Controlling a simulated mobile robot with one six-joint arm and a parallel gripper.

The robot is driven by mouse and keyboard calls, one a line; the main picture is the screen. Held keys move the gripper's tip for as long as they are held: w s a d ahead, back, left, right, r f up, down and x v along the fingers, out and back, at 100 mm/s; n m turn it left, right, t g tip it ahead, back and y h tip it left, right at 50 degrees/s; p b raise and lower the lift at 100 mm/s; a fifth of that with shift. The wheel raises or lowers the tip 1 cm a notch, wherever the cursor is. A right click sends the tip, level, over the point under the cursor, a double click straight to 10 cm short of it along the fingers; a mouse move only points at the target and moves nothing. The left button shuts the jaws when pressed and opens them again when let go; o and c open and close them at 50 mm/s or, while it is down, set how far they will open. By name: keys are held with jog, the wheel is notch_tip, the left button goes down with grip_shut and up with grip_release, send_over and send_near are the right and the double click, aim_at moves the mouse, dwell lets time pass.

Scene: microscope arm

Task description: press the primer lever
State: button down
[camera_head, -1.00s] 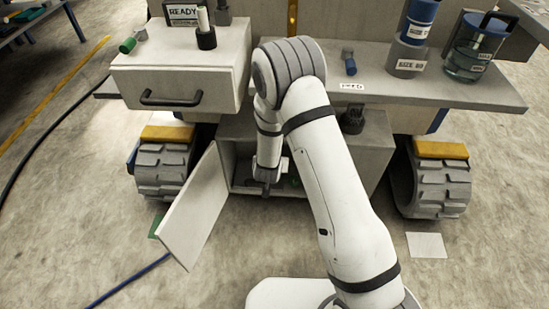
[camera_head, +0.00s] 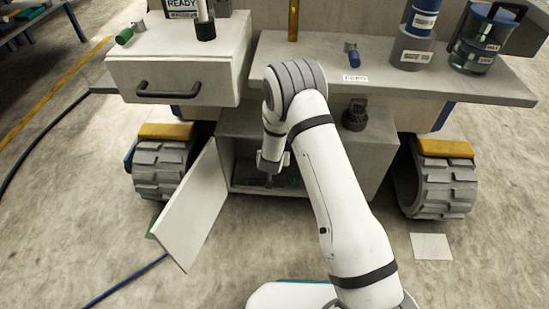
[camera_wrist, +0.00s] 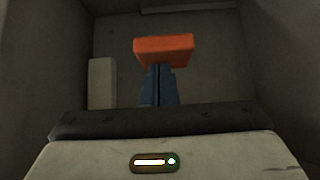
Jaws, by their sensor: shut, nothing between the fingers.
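In the wrist view an orange block (camera_wrist: 163,48), which looks like the primer lever's grip, lies right at my fingertips. My gripper (camera_wrist: 157,70) is shut, its two blue-grey fingers side by side with nothing between them. The fingertips meet the lower edge of the orange block in the picture; I cannot tell whether they touch it. In the head view my gripper (camera_head: 268,181) points down into the open low compartment (camera_head: 236,172) under the bench. The lever cannot be made out there.
A white compartment door (camera_head: 192,205) hangs open on the left. A pale block (camera_wrist: 102,83) stands left of the orange one inside. The drawer (camera_head: 178,80) and shelf (camera_head: 470,90) overhang above, and wheels (camera_head: 160,172) flank the compartment.

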notch_tip(320, 180, down, 6)
jog(key=b, duration=0.3)
jog(key=shift+s+f, duration=0.15)
jog(key=shift+s, duration=0.05)
